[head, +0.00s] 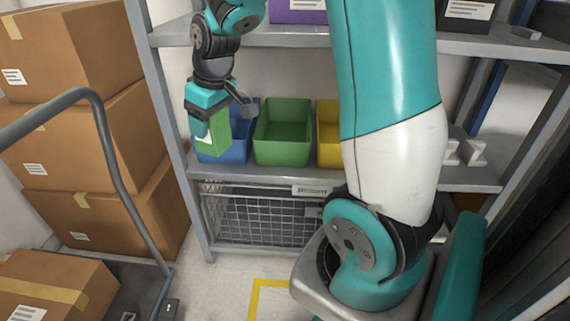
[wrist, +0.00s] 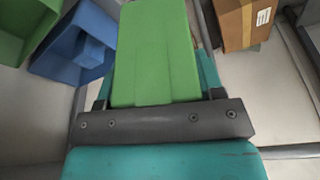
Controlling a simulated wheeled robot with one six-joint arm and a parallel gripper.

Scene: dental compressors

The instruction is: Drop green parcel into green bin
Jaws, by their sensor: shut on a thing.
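The green parcel (head: 211,140) is a box with a pale label, held in my gripper (head: 207,112) in front of the blue bin. It fills the middle of the wrist view (wrist: 155,50), between the teal fingers. The green bin (head: 284,143) stands on the middle shelf, just right of the parcel, and is open at the top. Its edge shows at the upper left of the wrist view (wrist: 22,25). The parcel is apart from the green bin, to its left in the head view. The bin's floor is partly hidden.
The blue bin (head: 236,152) stands left of the green bin, the yellow bin (head: 328,140) right of it. A shelf (head: 290,35) with a purple box (head: 297,12) lies above. Cardboard boxes (head: 90,130) and a trolley rail (head: 105,150) are at left. A wire basket (head: 262,218) is below.

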